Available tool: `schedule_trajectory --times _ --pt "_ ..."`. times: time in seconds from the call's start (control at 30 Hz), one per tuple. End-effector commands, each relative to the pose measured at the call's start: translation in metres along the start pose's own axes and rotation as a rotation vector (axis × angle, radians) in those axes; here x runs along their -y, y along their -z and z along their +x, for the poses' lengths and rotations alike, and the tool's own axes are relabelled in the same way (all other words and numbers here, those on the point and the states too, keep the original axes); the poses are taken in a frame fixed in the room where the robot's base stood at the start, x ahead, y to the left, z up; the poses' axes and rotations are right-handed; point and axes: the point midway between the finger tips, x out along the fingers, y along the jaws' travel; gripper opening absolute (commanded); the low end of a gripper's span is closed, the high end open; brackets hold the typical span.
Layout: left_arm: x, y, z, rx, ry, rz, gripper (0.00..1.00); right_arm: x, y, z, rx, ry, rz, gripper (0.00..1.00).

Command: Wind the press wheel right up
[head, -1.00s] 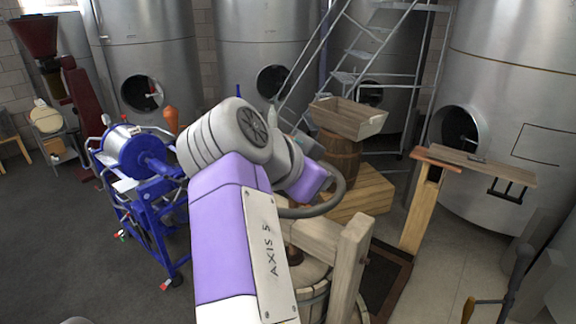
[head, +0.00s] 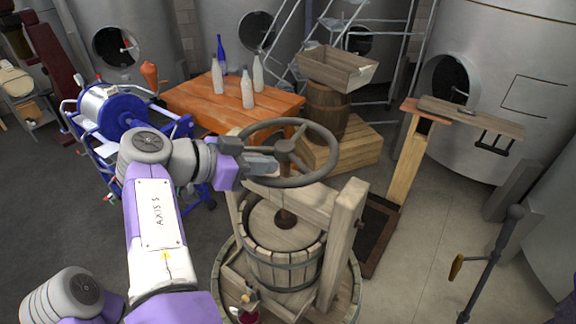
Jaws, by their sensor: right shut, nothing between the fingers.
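The press wheel (head: 334,158) is a dark grey spoked ring on top of a wooden press, in the middle of the head view. Its screw runs down through the wooden crossbeam (head: 308,202) to a round lid (head: 262,225) in the slatted basket (head: 257,270). The gripper hides the left part of the rim.
An orange table (head: 200,100) with several bottles stands behind the press. A wooden crate (head: 335,68) sits on a barrel (head: 327,112) behind right. A blue machine (head: 130,125) is at left. A post with a board (head: 408,160) stands right. Floor at right front is partly clear.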

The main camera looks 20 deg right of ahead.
Motion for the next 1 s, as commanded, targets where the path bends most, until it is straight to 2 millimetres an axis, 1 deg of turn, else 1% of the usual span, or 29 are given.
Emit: schedule_trajectory --times 0.03,0.2,0.37,0.5,0.83,1.0 --pt "0.000 0.000 0.000 0.000 0.000 0.000 0.49 -0.001 0.000 0.011 0.004 -0.004 -0.001 0.00" --pt "-0.001 0.000 -0.002 0.000 0.000 0.000 0.49 -0.001 0.001 0.039 0.003 -0.001 -0.001 0.00" --pt "-0.002 0.000 -0.005 0.000 0.000 0.000 0.49 0.000 0.001 0.055 0.002 0.001 0.000 0.00" --pt "-0.002 0.000 -0.005 0.000 0.000 0.000 0.49 0.000 0.001 0.060 0.000 0.002 0.000 0.00" --pt "-0.002 0.000 -0.005 0.000 0.000 0.000 0.49 0.000 0.001 0.061 0.000 0.002 0.001 0.00" --pt "0.000 0.000 0.001 -0.001 0.000 0.000 0.49 0.001 0.002 0.066 0.000 0.015 -0.003 0.00"
